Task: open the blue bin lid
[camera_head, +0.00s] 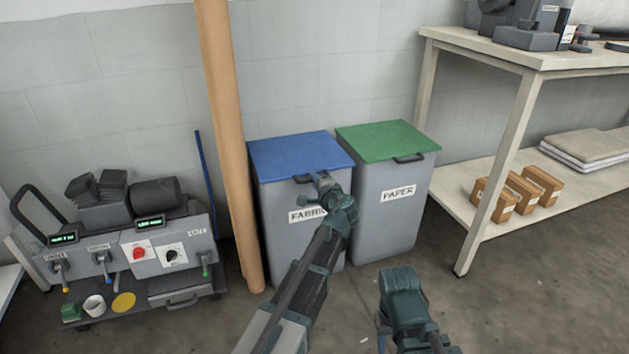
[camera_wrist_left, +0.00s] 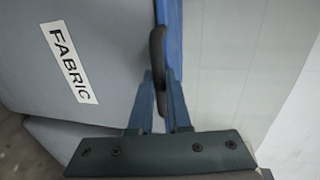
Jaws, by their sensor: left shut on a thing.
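The blue bin lid (camera_head: 300,152) lies flat and closed on the grey bin labelled FABRIC (camera_head: 275,240), left of the paper bin. Its dark handle (camera_wrist_left: 157,58) is on the lid's front edge. My left gripper (camera_head: 318,180) is at this front edge, and its fingers (camera_wrist_left: 160,100) are shut on the handle in the left wrist view. In the head view the gripper hides part of the handle and of the label. My right arm's end (camera_head: 400,295) is low in front of the bins; its fingers cannot be made out.
The paper bin (camera_head: 390,205) with a closed green lid (camera_head: 388,140) stands close on the right. A tan post (camera_head: 228,150) rises just left of the fabric bin. A control machine (camera_head: 150,255) is at left, a shelved bench (camera_head: 520,65) at right.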

